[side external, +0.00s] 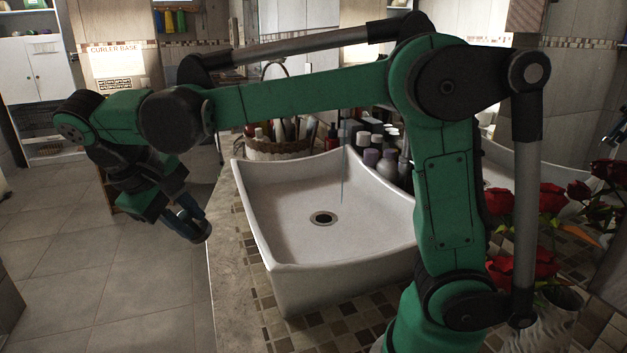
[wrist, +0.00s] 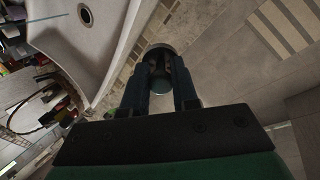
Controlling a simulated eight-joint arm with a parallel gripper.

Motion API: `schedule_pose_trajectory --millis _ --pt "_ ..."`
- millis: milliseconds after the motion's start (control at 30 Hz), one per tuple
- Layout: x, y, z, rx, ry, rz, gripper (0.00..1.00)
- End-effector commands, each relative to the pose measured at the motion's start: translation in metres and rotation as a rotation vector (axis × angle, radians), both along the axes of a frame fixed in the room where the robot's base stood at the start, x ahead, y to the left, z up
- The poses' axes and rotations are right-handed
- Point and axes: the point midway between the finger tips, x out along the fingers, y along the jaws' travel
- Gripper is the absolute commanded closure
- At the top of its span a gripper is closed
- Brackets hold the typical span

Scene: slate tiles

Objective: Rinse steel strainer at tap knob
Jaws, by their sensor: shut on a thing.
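My gripper (wrist: 160,85) is shut on a small round metal thing, seemingly the steel strainer (wrist: 159,48), held between the fingertips in the wrist view. The fingers cover both its sides. In the side view my gripper (side external: 198,226) hangs left of the white sink (side external: 300,278), outside its rim and over the counter's edge. The strainer is hard to make out there. A thin bluish vertical line, perhaps water (side external: 342,180), shows above the basin. I cannot make out the tap knob; my arm covers part of that area.
The sink's drain (side external: 323,218) also shows in the wrist view (wrist: 85,15). A basket (side external: 280,150) and several bottles (side external: 372,157) stand behind the sink. Red roses (side external: 540,200) stand at the right. The tiled floor (side external: 70,270) at the left is open.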

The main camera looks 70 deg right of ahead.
Motion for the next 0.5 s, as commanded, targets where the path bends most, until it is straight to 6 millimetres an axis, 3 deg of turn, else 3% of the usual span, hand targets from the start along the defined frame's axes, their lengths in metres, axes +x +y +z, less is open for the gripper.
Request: schedule_pose_trajectory --millis 100,267,367,500 --pt "0.010 -0.027 -0.008 -0.004 0.002 -0.007 1.00" --pt "0.010 -0.064 -0.011 -0.006 0.001 -0.075 1.00" --pt "0.000 -0.103 -0.012 -0.005 0.002 -0.179 1.00" --pt "-0.030 -0.170 -0.015 -0.003 0.002 -0.368 1.00"
